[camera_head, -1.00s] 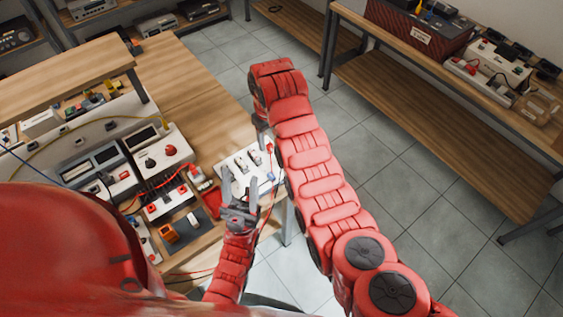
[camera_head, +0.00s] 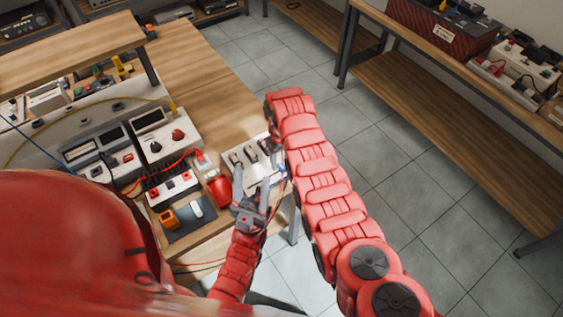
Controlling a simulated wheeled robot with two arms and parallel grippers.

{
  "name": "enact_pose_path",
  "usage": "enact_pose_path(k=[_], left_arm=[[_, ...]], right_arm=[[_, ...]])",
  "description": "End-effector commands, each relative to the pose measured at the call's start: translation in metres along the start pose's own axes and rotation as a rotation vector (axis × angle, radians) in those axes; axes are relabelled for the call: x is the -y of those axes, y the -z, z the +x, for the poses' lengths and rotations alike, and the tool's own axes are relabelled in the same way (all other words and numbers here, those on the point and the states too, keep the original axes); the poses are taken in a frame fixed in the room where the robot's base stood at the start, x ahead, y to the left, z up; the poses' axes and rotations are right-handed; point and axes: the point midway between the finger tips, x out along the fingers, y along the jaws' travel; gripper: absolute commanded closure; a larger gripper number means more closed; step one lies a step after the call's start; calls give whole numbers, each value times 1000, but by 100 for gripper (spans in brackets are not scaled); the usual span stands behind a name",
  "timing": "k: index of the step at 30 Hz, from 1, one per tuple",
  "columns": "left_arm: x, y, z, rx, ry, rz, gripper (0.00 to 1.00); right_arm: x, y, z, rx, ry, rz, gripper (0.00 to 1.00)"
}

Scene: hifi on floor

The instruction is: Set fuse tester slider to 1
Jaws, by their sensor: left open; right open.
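A white panel (camera_head: 238,178) with several dark slider-like knobs (camera_head: 250,153) lies near the right end of the wooden workbench; it appears to be the fuse tester. Its markings are too small to read. My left gripper (camera_head: 257,180) is open and empty, its fingers spread over the front part of the panel; I cannot tell if they touch it. My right gripper (camera_head: 272,128) shows only as a grey sliver at the panel's far right edge, mostly hidden behind my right arm.
Left of the panel are a red object (camera_head: 219,190), a meter with knobs (camera_head: 165,140) and a dark mat (camera_head: 190,222) with an orange item. Red cables run nearby. A shelf bench (camera_head: 450,120) stands right across open tiled floor.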

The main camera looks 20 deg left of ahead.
Motion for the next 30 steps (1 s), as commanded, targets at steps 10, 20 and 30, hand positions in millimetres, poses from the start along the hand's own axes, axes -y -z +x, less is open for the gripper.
enact_pose_path(k=[10,20,30], left_arm=[[0,0,4,0,0,0,47],[0,0,3,1,0,0,47],[0,0,3,1,0,0,47]], right_arm=[[0,0,20,1,1,0,48],[0,0,21,-1,0,0,58],[0,0,21,-1,0,0,100]])
